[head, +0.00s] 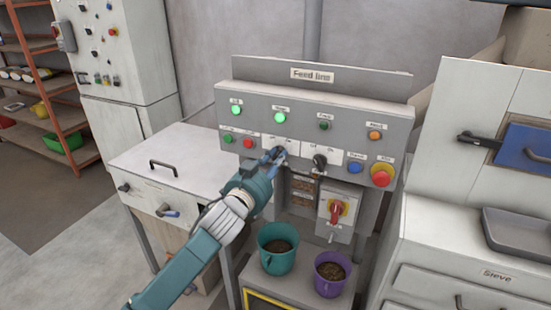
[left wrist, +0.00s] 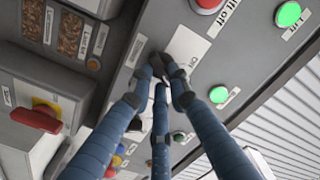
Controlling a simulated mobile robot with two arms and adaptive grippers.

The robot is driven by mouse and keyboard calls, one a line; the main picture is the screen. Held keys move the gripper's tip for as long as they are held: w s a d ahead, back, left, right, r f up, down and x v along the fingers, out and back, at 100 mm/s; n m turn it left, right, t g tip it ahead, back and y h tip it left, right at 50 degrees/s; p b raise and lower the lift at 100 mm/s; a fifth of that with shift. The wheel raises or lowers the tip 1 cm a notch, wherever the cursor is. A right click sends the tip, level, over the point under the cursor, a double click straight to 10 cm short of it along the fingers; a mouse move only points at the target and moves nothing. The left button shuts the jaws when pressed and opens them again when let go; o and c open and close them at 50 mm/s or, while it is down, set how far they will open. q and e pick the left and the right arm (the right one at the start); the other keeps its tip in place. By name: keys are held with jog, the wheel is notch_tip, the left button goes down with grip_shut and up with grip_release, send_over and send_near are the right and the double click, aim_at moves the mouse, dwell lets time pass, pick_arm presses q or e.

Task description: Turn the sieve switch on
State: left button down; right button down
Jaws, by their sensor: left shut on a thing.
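The Feed line panel (head: 350,112) carries a row of lamps above a row of buttons and rotary switches. My left gripper (head: 277,154) is at the left rotary switch, in front of its white label plate. In the left wrist view, the fingers of my left gripper (left wrist: 160,78) are shut on that switch's black knob (left wrist: 157,62). The knob is mostly hidden by the fingers, so its pointing direction cannot be told. A second black rotary switch (head: 320,161) is free just to the right. The small switch labels are too blurred to read surely. My right gripper is not in view.
Two lamps at the upper left, including this one (head: 280,117), glow green. A red emergency button (head: 382,174) and a red-and-yellow main switch (head: 338,211) are close by. Teal (head: 278,262) and purple (head: 331,282) buckets stand below. The sieve cabinet (head: 460,250) is at right.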

pick_arm(q)
jog(key=c, duration=1.6)
grip_release()
jog(key=shift+c, duration=0.2)
jog(key=v, duration=1.2)
